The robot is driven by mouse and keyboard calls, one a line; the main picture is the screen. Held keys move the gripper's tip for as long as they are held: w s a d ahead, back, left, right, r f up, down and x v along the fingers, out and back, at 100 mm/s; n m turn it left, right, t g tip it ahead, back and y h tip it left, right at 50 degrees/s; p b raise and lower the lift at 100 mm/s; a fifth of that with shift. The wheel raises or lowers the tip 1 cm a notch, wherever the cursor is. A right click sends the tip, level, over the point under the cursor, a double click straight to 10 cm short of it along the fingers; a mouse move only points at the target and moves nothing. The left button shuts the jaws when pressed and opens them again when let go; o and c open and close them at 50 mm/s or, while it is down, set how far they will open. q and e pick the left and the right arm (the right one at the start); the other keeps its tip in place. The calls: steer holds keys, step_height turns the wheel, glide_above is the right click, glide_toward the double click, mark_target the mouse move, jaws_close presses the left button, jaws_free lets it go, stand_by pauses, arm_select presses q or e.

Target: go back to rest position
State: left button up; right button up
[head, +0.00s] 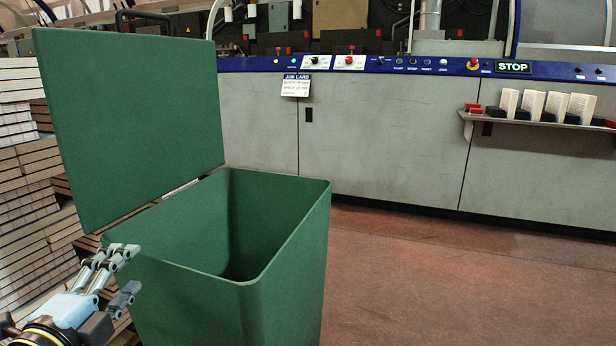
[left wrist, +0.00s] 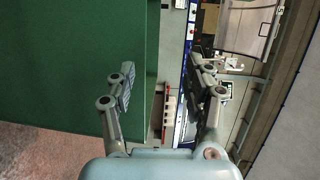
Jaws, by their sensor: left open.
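My left gripper (head: 131,270) is at the lower left of the head view, beside the left front side of a green bin (head: 255,225). It is open, and no object shows between its fingers. In the left wrist view its two fingers (left wrist: 163,85) stand apart, with the bin's green surface (left wrist: 60,70) behind the left finger. The bin's lid (head: 130,120) stands raised at its left. The part of the bin's inside that shows is empty; its bottom is hidden. My right gripper is in neither view.
Stacks of sewn blocks (head: 25,190) stand at the far left, behind the bin and lid. A long grey machine (head: 390,140) with a blue control strip runs across the back. A small shelf (head: 535,122) on it holds several upright blocks. The brown floor (head: 460,280) at right is clear.

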arm_select(q)
steer(key=s+a+f+n+g+y, duration=0.15)
steer(key=s+f+n+g, duration=0.4)
steer(key=s+f, duration=0.95)
steer(key=s+a+f+n+g, duration=0.2)
steer(key=s+f+n+g, duration=0.3)
steer(key=s+f, duration=1.05)
steer(key=s+f+n+g, duration=0.7)
steer(key=s+f, duration=0.3)
steer(key=s, duration=0.1)
steer(key=s+r+p, duration=0.5)
steer(key=s+p, duration=0.4)
steer(key=p, duration=0.3)
steer(key=shift+n+p, duration=0.35)
steer(key=shift+p, duration=0.05)
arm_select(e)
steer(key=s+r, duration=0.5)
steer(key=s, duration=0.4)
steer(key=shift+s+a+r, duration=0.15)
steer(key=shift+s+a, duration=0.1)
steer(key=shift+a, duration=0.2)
